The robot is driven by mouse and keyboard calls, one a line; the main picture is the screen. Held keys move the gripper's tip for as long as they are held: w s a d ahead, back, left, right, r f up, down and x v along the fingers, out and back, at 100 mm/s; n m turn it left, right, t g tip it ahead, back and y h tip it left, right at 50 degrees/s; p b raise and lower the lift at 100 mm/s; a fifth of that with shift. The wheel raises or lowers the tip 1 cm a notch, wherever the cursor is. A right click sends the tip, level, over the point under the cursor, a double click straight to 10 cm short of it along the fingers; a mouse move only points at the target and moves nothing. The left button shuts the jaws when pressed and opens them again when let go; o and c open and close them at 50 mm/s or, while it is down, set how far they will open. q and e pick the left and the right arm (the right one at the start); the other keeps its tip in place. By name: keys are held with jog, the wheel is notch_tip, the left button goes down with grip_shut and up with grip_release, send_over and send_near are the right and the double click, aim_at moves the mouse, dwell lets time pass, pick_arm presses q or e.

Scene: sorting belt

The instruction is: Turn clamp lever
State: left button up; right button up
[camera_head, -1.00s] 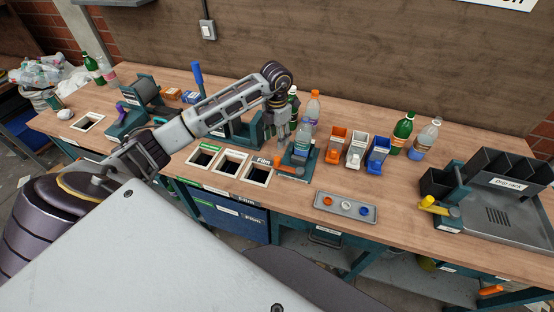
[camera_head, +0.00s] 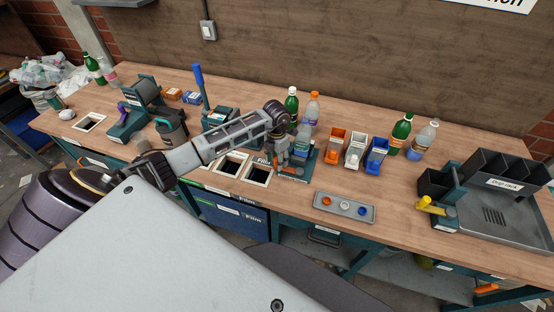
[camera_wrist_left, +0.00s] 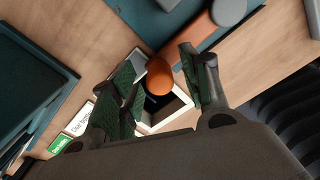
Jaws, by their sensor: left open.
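The clamp lever has a round orange knob (camera_wrist_left: 159,76), seen in the left wrist view between the open fingers; no finger clearly touches it. A salmon-orange bar (camera_wrist_left: 187,44) runs from near it to a grey pivot (camera_wrist_left: 228,10) on a teal base. In the head view the teal clamp stand (camera_head: 310,160) holds a clear bottle (camera_head: 302,140); my gripper hides much of its left side and the lever. My left gripper (camera_head: 281,165) points down there and is open; it also shows in the left wrist view (camera_wrist_left: 165,92). My right gripper is out of view.
Square chute openings (camera_head: 259,173) lie left of the stand. A bottle with an orange cap (camera_head: 313,106) and a green bottle (camera_head: 291,103) stand behind it. Small bins (camera_head: 335,146) stand to the right, a grey tray (camera_head: 344,207) in front.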

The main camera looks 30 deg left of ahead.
pick_arm(q)
jog(key=shift+f, duration=0.3)
grip_shut()
dwell(0.3)
